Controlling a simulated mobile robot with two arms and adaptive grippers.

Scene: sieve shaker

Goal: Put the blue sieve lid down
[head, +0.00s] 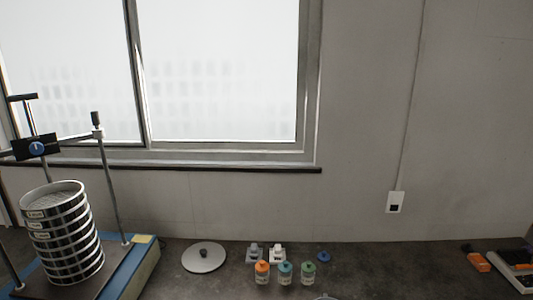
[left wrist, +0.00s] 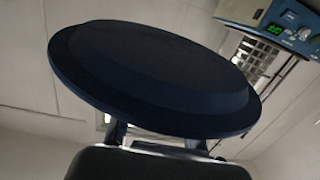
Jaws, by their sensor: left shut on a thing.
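The blue sieve lid (left wrist: 150,75) is a wide, dark blue disc that fills much of the left wrist view, tilted in the picture. My left gripper (left wrist: 158,142) is shut on it, with the fingers on the lid's near side and partly hidden behind its rim. Neither gripper nor the held lid shows in the head view. The sieve stack (head: 62,235), several dark-banded rings with labels, stands upright on the shaker (head: 145,265) at the left of the head view. My right gripper is in neither view.
A pale round lid with a dark knob (head: 204,257) lies on the bench. Orange (head: 262,273), blue (head: 285,274) and green (head: 308,274) capped jars stand right of it. A small blue item (head: 323,256) lies nearby. The bench (head: 400,272) is clear further right, before an orange item (head: 478,262).

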